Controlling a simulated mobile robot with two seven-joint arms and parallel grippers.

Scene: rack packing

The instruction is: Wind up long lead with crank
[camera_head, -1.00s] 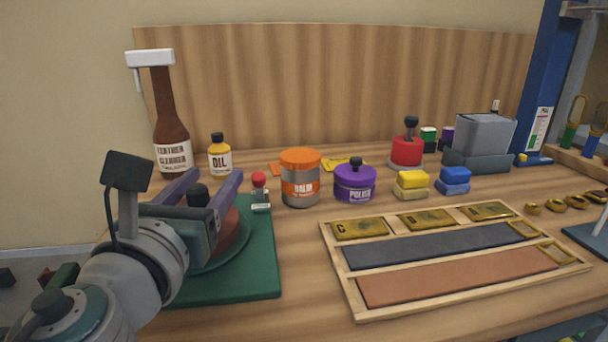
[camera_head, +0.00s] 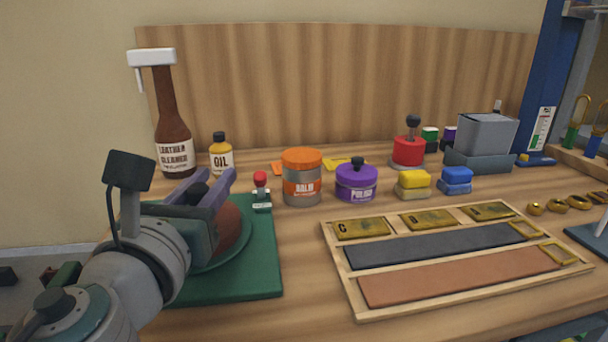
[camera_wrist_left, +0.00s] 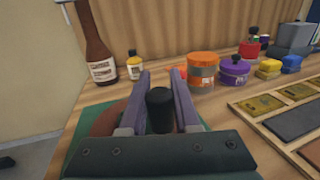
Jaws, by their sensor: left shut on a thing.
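A winder stands at the bench's left end, with a flat green base (camera_head: 262,283) and a round green disc (camera_head: 243,250) carrying a brown, rounded coil or drum (camera_head: 229,229). I cannot tell how much of this is the lead. My left gripper (camera_head: 214,176) is over the winder, its purple-grey fingers on both sides of the black crank knob (camera_head: 197,191). In the left wrist view the knob (camera_wrist_left: 159,109) stands upright between the fingers, and the gripper is shut on it. The crank arm below is hidden by my gripper. My right gripper is out of view.
A red-capped small bottle (camera_head: 261,191) stands close right of the gripper, at the base's edge. Behind are a tall cleaner bottle (camera_head: 172,130), an oil bottle (camera_head: 221,157), a balm jar (camera_head: 302,178) and a polish jar (camera_head: 356,182). A wooden tray (camera_head: 345,288) with straps lies right.

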